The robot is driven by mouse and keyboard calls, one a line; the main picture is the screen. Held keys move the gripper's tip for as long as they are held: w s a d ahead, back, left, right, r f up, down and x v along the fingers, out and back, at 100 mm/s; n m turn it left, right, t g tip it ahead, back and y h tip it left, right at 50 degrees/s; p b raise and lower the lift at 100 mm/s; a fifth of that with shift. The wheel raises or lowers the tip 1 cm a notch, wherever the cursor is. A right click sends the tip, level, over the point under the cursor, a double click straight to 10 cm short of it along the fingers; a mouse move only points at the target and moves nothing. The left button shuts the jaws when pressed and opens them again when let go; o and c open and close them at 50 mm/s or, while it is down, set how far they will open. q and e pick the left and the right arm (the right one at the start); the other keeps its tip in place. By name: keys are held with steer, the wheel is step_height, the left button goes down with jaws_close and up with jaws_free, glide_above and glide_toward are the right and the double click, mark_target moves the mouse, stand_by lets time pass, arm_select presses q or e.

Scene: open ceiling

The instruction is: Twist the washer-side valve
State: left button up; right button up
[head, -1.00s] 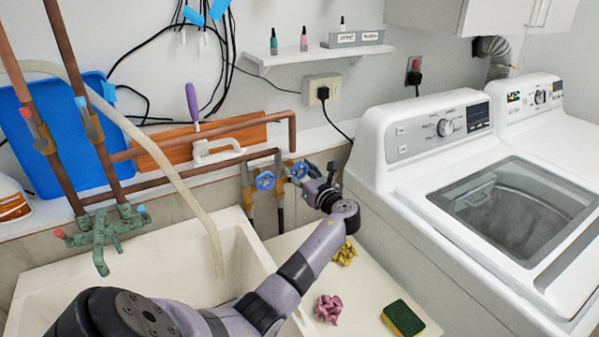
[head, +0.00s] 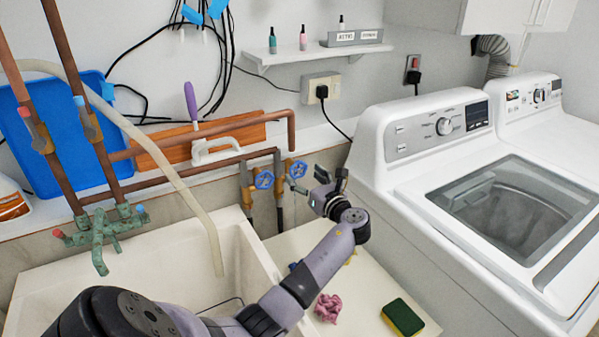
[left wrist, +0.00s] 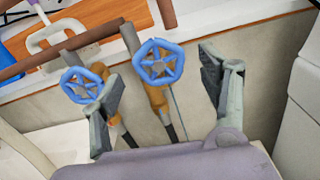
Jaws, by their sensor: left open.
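Two blue handwheel valves on brass bodies hang from copper pipes at the wall. The washer-side valve (head: 298,169) is the right one; it also shows in the left wrist view (left wrist: 158,63). The other valve (head: 263,179) is to its left, also in the left wrist view (left wrist: 82,86). My left gripper (head: 309,181) is open and empty, just right of and in front of the washer-side valve. In the left wrist view its fingers (left wrist: 166,100) are spread wide, with the washer-side wheel between them beyond the tips. The left finger partly covers the other valve. My right gripper is not seen.
The white washer (head: 400,165) stands close on the right. A pale sink (head: 240,245) is below left. A pink cloth (head: 328,307) and a sponge (head: 403,317) lie on the counter (head: 365,290). Copper pipes (head: 220,162) run left of the valves.

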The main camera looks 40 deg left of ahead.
arm_select(q)
steer(key=v, duration=0.8)
steer(key=shift+r, duration=0.1)
